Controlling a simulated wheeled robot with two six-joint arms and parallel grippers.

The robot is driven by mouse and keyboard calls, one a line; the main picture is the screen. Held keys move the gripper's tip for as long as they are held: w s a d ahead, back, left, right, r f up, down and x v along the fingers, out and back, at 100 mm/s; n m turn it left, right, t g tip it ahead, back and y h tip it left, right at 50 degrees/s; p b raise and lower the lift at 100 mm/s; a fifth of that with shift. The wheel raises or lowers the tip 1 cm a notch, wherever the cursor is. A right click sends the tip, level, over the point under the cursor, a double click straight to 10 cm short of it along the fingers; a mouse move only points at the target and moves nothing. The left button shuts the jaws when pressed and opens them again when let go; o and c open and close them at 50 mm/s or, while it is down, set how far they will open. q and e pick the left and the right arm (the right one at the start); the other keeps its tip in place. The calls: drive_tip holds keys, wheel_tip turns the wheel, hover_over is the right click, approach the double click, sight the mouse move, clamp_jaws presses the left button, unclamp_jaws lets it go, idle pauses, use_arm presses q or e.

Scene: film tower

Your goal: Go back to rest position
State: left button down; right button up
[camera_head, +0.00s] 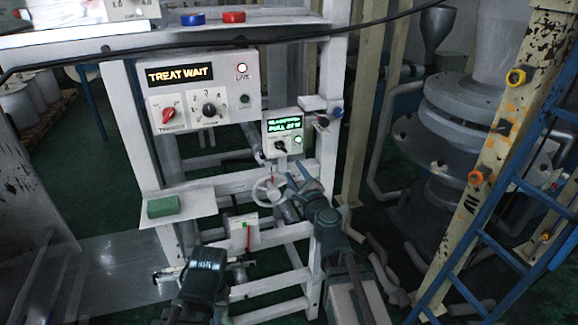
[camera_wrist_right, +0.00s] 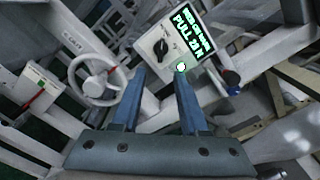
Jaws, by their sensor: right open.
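My right gripper (camera_head: 303,180) is in front of the white frame, just below the small control box (camera_head: 283,135) with a green lit display. In the right wrist view my right gripper (camera_wrist_right: 159,80) has its two blue fingers apart, with nothing between them. The small box (camera_wrist_right: 165,45), with its black knob and display, shows beyond the fingertips. A white handwheel (camera_head: 268,189) is just left of the gripper; it also shows in the right wrist view (camera_wrist_right: 97,80). My left arm (camera_head: 203,270) comes in at the bottom; its fingers do not show.
A larger control panel (camera_head: 205,92) reads "TREAT WAIT". A small box with a red and green marker (camera_head: 244,233) sits below the handwheel. A blue ladder (camera_head: 500,240) and a yellow post stand at right.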

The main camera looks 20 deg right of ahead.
drive_tip(key=s+a+f+n+g+y+b, duration=0.4)
drive_tip(key=a+f+n+g, duration=0.1)
drive_tip(key=a+f+n, duration=0.5)
drive_tip(key=s+a+f+n+g+y+b, duration=0.3)
drive_tip(key=s+a+f+n+g+b, duration=0.15)
drive_tip(key=a+f+n, duration=0.55)
drive_tip(key=s+a+f+n+g+h+b, duration=0.2)
drive_tip(key=s+f+n+g+h+b, duration=0.3)
drive_tip(key=s+f, duration=0.65)
use_arm(q)
wheel_tip(320, 180, down, 16)
drive_tip(key=b, duration=0.2)
drive_tip(key=shift+b, duration=0.3)
use_arm(e)
drive_tip(key=s+d+f+n+g+h, duration=0.4)
drive_tip(key=s+d+f+n, duration=0.1)
drive_tip(key=f, duration=0.1)
drive_tip(key=shift+s+d+f, duration=0.3)
drive_tip(key=shift+s+d, duration=0.05)
drive_tip(key=shift+d, duration=0.05)
use_arm(q)
drive_tip(key=shift+f, duration=0.1)
use_arm(e)
drive_tip(key=shift+a, duration=0.1)
